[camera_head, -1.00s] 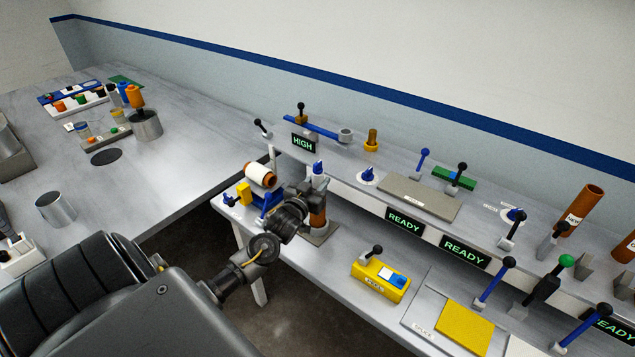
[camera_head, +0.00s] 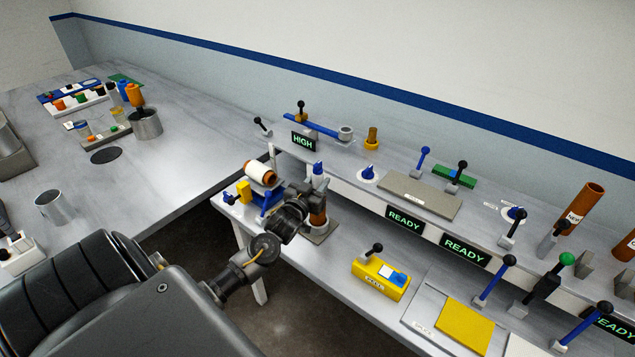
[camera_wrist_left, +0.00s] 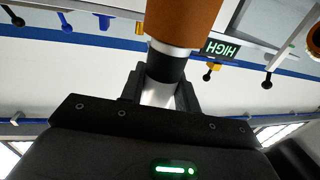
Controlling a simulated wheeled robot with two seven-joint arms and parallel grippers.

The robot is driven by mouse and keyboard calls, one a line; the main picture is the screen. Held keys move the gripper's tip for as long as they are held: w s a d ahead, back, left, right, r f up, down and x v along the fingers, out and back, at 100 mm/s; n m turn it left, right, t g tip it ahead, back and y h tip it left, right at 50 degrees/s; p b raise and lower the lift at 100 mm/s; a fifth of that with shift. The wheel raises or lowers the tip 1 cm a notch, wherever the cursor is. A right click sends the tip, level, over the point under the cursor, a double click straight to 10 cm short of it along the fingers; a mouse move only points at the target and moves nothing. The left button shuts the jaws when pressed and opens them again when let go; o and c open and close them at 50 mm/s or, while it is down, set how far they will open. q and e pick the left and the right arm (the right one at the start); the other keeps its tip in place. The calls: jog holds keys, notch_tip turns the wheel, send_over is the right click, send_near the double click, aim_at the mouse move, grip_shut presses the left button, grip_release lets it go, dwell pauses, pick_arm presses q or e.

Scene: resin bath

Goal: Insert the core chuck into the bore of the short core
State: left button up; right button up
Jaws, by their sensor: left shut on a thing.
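My left gripper (camera_head: 313,205) is shut on the core chuck. In the left wrist view the chuck (camera_wrist_left: 158,94) is a silver stem with a black collar, held between the dark fingers. An orange-brown tube, apparently the short core (camera_wrist_left: 186,18), lies in line with it, with a white band between tube and collar. No gap shows there, but how far the chuck enters the bore is hidden. In the head view the brown tube (camera_head: 317,216) stands upright under the gripper on a small grey plate (camera_head: 322,236). My right gripper is not in view.
A white roll on a brown core (camera_head: 260,173) rests on a blue stand left of the gripper. The raised shelf with the HIGH display (camera_head: 303,141) is close behind. A yellow box with a black-knobbed lever (camera_head: 380,279) stands to the right on the lower bench.

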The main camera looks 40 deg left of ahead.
pick_arm(q)
jog(key=shift+f+b, duration=1.4)
jog(key=shift+f, duration=0.65)
jog(key=o, duration=1.2)
jog(key=shift+o, duration=0.2)
jog(key=shift+f, duration=0.1)
jog(key=b+v, duration=0.3)
jog(key=v, duration=0.7)
jog(key=shift+s, duration=0.4)
jog(key=shift+d, duration=0.1)
